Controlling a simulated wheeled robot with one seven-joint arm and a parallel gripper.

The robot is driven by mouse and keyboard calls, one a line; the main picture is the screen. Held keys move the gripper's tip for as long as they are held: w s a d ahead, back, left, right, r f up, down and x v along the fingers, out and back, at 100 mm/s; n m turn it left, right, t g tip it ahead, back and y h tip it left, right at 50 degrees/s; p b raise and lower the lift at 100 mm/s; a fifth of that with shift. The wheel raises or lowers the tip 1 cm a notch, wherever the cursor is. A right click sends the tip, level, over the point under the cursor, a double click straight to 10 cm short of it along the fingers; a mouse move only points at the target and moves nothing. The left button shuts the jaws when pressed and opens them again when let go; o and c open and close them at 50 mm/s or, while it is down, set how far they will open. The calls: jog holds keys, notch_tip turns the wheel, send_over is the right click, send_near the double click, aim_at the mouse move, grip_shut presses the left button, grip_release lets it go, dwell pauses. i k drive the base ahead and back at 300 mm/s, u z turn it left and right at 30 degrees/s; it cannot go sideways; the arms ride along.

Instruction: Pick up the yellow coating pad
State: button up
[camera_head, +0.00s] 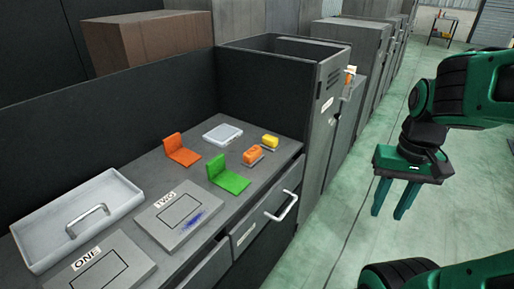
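A small yellow pad (270,140) lies on the right end of the grey worktop, near its right edge, on or against a pale base. My gripper (391,212) hangs in the air to the right of the worktop, above the floor. Its two green fingers point down and stand apart, with nothing between them. It is clear of the yellow pad, well to its right.
An orange block (253,155), a green bracket (230,178), an orange bracket (181,152) and a white tray (222,134) lie near the pad. Plates TWO (184,222) and ONE (112,268) and a large handled tray (112,190) lie left. A cabinet (318,110) rises behind.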

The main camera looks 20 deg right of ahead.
aim_at(270, 143)
jog(key=u, duration=2.75)
jog(key=k, duration=0.9)
jog(key=z, duration=1.6)
jog(key=i, duration=1)
jog(key=z, duration=0.05)
